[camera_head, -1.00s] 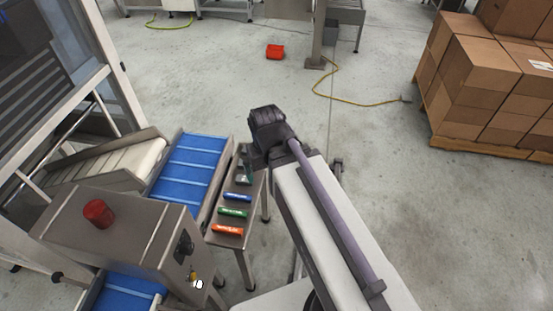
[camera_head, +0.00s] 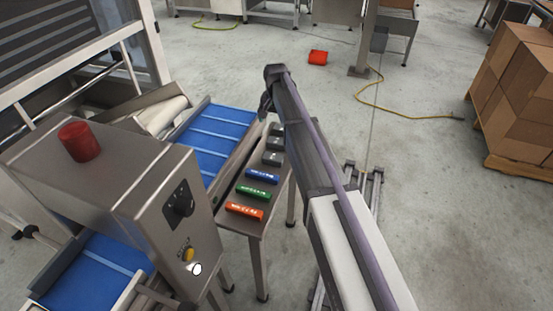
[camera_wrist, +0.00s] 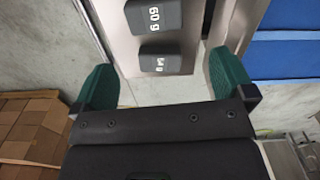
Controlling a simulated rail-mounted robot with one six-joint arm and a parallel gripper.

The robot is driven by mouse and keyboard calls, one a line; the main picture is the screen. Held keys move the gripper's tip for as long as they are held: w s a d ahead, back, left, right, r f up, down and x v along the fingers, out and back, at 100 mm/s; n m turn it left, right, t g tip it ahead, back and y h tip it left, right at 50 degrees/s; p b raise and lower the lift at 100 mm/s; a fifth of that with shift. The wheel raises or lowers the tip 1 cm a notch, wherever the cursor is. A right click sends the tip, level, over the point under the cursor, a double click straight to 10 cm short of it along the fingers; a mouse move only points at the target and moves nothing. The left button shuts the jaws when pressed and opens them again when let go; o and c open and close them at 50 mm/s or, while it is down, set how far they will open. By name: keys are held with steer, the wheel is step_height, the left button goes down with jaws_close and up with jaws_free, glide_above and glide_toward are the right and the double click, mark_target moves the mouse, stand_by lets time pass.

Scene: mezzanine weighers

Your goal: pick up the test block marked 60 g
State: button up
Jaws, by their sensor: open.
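The block marked 60 g (camera_wrist: 153,16) is dark grey with white figures and lies on a steel bench (camera_wrist: 128,62).
A steel cabinet with a red lamp (camera_head: 80,142) stands at front left. Floor to the right is open, towards stacked cartons (camera_head: 515,100).

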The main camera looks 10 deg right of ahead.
mark_target(277, 141)
steer(key=f+b, duration=0.7)
steer(key=s+f+b, duration=0.1)
steer(key=f+b, duration=0.2)
steer(key=b, duration=0.1)
steer(key=shift+s+f, duration=0.1)
steer(key=shift+f, duration=0.1)
steer(key=shift+r, duration=0.2)
steer(key=c, duration=0.8)
